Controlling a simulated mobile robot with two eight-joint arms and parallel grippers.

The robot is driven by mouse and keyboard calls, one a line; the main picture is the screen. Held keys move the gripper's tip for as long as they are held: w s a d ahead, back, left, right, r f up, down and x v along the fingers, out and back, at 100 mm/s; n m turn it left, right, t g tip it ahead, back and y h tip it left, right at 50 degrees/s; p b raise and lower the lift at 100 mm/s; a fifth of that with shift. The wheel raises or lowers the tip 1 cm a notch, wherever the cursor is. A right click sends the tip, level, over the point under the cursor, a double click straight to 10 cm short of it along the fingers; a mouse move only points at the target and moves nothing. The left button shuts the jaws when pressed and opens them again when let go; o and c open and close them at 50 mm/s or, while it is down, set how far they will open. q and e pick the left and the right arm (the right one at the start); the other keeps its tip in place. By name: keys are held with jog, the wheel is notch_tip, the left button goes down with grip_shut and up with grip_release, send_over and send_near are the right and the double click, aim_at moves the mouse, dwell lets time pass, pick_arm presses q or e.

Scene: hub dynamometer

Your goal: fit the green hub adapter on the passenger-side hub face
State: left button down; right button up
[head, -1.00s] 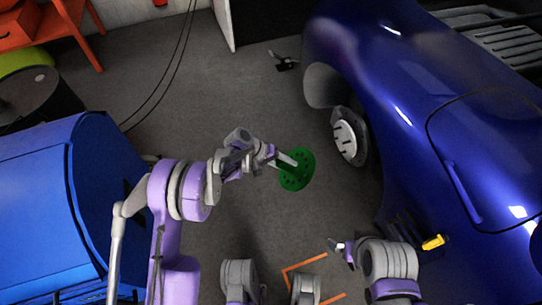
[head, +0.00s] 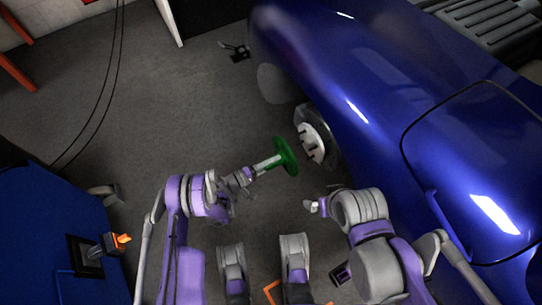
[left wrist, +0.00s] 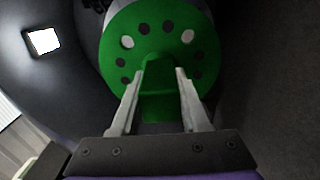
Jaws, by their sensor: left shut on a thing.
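The green hub adapter (head: 286,155) is a round flange with a ring of holes and a block-like grip on its near side. My left gripper (head: 273,161) is shut on that grip and holds the adapter in the air, just left of the car's hub. In the left wrist view the fingers (left wrist: 159,98) lie on both sides of the grip of the green adapter (left wrist: 203,45). The pale hub face (head: 309,142) has dark slots or studs and is apart from the adapter in the head view. My right gripper (head: 310,206) is below the hub; its jaw state is unclear.
The blue car body (head: 345,110) fills the right side, close beside the hub. A blue cabinet (head: 40,230) with an orange-tipped part stands at lower left. Black cables hang at upper left. The grey floor left of the hub is clear.

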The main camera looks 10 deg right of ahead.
pick_arm(q)
jog(key=shift+d, duration=0.1)
jog(key=shift+w+d, duration=0.15)
jog(key=shift+d, duration=0.3)
jog(key=shift+x, duration=2.6)
jog(key=shift+x, duration=2.35)
jog(key=shift+c, duration=1.6)
grip_release()
jog(key=shift+w, duration=0.1)
jog(key=shift+a, duration=0.15)
